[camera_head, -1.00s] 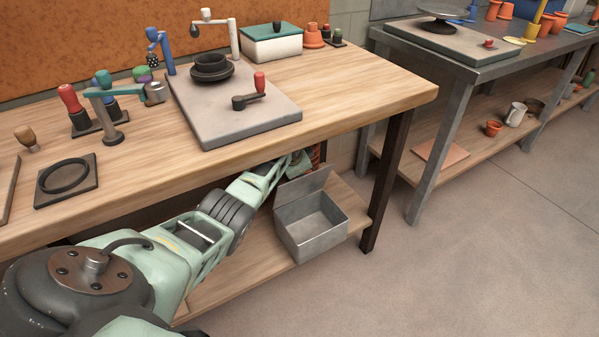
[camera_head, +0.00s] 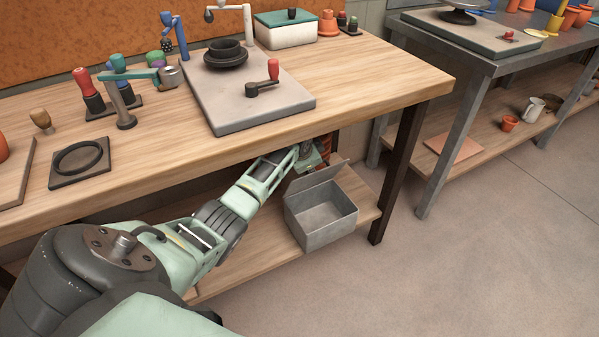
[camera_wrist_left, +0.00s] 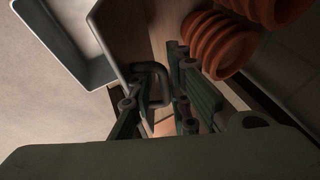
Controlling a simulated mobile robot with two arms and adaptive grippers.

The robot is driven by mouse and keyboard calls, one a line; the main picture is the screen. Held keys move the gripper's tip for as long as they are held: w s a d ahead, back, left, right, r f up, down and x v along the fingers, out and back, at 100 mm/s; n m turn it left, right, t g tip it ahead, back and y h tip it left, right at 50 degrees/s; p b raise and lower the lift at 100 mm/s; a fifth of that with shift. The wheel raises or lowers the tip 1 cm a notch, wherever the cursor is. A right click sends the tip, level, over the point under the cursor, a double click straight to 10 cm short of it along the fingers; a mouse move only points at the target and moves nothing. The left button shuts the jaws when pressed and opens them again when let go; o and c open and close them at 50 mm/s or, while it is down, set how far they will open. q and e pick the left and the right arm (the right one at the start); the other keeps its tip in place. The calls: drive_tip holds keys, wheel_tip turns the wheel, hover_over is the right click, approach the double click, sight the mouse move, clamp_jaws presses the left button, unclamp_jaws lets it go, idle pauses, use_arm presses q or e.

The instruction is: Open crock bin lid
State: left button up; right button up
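The crock bin (camera_head: 322,228) is a grey metal box on the lower shelf under the wooden workbench. Its lid (camera_head: 316,176) stands raised and tilted at the back, and the bin's inside shows empty. In the left wrist view the bin (camera_wrist_left: 62,45) is at upper left and a dark lid handle (camera_wrist_left: 163,85) sits between my fingers. My left gripper (camera_wrist_left: 160,100) has its fingers apart around the handle, with a gap visible on the right finger's side. In the head view the left gripper (camera_head: 318,152) is behind the lid, partly hidden under the bench top.
Stacked orange pots (camera_wrist_left: 222,45) stand close beside my left gripper. The bench top (camera_head: 370,80) lies just above my forearm, and a dark bench leg (camera_head: 398,170) stands right of the bin. The floor (camera_head: 430,270) in front is clear.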

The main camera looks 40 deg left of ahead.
sight(296, 181)
use_arm(q)
drive_tip(key=s, duration=0.2)
drive_tip(key=s+d, duration=0.1)
drive_tip(key=shift+s+f, duration=0.4)
drive_tip(key=s, duration=0.4)
drive_tip(key=shift+s+d+r, duration=0.2)
drive_tip(key=shift+r, duration=0.2)
drive_tip(key=shift+s+d, duration=0.15)
drive_tip(key=shift+s, duration=0.05)
drive_tip(key=shift+s+d, duration=0.1)
drive_tip(key=shift+d, duration=0.3)
